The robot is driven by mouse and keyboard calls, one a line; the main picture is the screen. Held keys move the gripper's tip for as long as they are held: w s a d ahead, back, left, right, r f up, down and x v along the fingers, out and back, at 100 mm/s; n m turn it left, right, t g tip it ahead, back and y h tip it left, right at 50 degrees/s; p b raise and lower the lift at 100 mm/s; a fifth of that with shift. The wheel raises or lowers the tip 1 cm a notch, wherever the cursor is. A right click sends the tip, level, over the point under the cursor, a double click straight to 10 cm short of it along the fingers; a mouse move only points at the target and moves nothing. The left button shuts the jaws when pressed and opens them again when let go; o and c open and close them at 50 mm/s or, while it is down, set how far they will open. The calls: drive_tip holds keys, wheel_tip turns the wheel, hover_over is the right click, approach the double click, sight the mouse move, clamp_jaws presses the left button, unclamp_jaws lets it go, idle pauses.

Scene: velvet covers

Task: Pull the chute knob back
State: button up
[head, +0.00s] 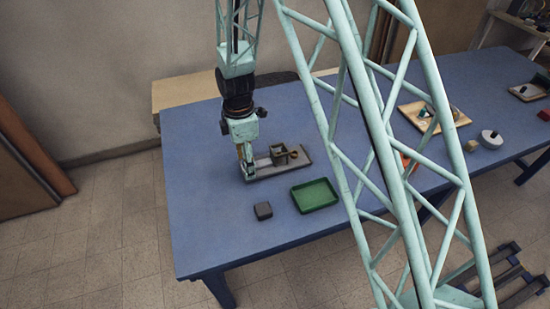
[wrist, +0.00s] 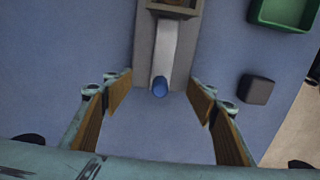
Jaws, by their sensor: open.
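The chute (head: 280,171) is a grey base on the blue table with a pale strip and a box-like housing (head: 283,152) at its right end. In the wrist view the pale strip (wrist: 166,50) runs up the middle to the housing. The blue knob (wrist: 160,87) sits at the strip's near end. My gripper (wrist: 161,100) is open, its wood-coloured finger pads wide apart on either side of the knob, with gaps on both sides. In the head view my gripper (head: 246,163) points down at the chute's left end, and the knob is hidden there.
A green tray (head: 315,195) and a dark grey block (head: 263,211) stand near the chute, towards the table's front edge. A wooden tray (head: 434,118) and a white round object (head: 491,139) lie farther right. The blue table (head: 200,200) is clear left of the block.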

drive_tip(key=shift+r+p, duration=1.5)
drive_tip(key=shift+r, duration=1.9)
drive_tip(key=shift+d+r, duration=0.1)
drive_tip(key=shift+r, duration=0.2)
drive_tip(key=s+d+r+m+t, duration=0.1)
drive_tip(key=s+d+r+m, duration=0.35)
drive_tip(key=r, duration=0.55)
drive_tip(key=s+d+r+m, duration=0.35)
drive_tip(key=d+r, duration=0.25)
drive_tip(key=r, duration=0.4)
drive_tip(key=s+d+r+m+t, duration=0.1)
drive_tip(key=s+d+r+m, duration=0.2)
drive_tip(key=s+d+r, duration=0.5)
drive_tip(key=s+d+r+m, duration=0.2)
drive_tip(key=s+r+m, duration=0.1)
drive_tip(key=s, duration=0.4)
drive_tip(key=s+d+r+m+t, duration=0.1)
drive_tip(key=s+d+r+m, duration=0.2)
drive_tip(key=s+r, duration=0.2)
drive_tip(key=s+d+r+m+t, duration=0.1)
drive_tip(key=s+d+r+m, duration=0.1)
drive_tip(key=s, duration=0.8)
drive_tip(key=shift+d+r+m, duration=0.4)
drive_tip(key=shift+r+m, duration=0.5)
drive_tip(key=shift+m, duration=0.2)
